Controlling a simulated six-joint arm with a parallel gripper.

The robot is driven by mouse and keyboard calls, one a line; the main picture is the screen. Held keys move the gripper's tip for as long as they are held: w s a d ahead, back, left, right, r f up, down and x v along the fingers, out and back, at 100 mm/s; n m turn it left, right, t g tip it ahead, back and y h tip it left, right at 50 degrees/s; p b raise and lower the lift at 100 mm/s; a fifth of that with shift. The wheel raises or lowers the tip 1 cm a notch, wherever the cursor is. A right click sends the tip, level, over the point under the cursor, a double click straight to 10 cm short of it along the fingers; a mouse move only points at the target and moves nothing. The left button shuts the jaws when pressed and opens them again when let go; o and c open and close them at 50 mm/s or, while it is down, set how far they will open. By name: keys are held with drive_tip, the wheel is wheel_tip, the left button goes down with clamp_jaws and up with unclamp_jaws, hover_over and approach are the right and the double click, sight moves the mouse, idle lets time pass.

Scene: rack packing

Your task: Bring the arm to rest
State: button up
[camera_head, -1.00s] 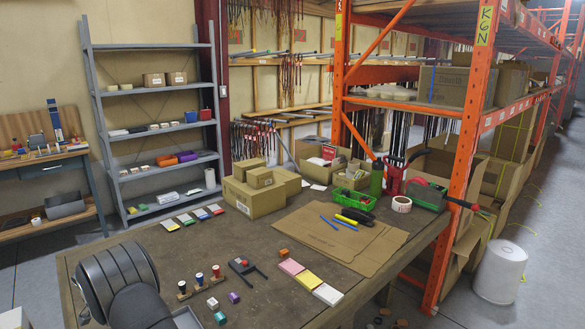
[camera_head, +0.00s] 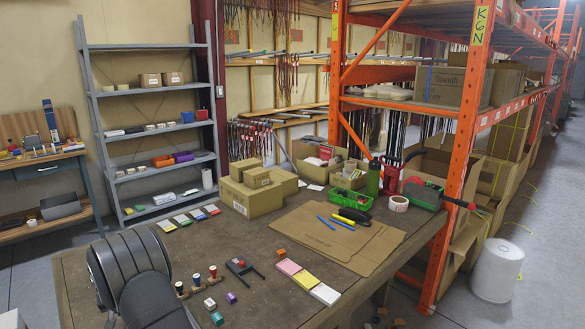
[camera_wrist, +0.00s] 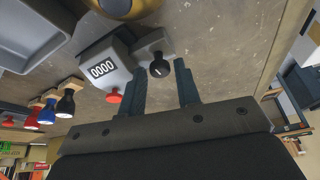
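My gripper (camera_wrist: 160,85) shows in the wrist view with its two dark fingers spread apart. It is open, and I see nothing clamped between them. Beyond the fingertips lie a grey numbering device (camera_wrist: 103,68) with "0000" on its face and a dark-knobbed stamp (camera_wrist: 158,68). I cannot tell how far they are from the fingers. In the head view my dark arm fills the lower left, over the near left part of the workbench (camera_head: 270,230).
Several knobbed stamps (camera_head: 196,279) stand on the bench near my arm. An orange rack (camera_head: 462,150) rises at the right. The bench centre is mostly clear.

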drive_tip(key=shift+w+d+n+g+y, duration=0.1)
drive_tip(key=shift+n+g+y, duration=0.3)
drive_tip(key=shift+n, duration=1)
drive_tip(key=shift+w+d+n+g+y, duration=0.1)
drive_tip(key=shift+n+g+y, duration=0.3)
drive_tip(key=shift+n, duration=1)
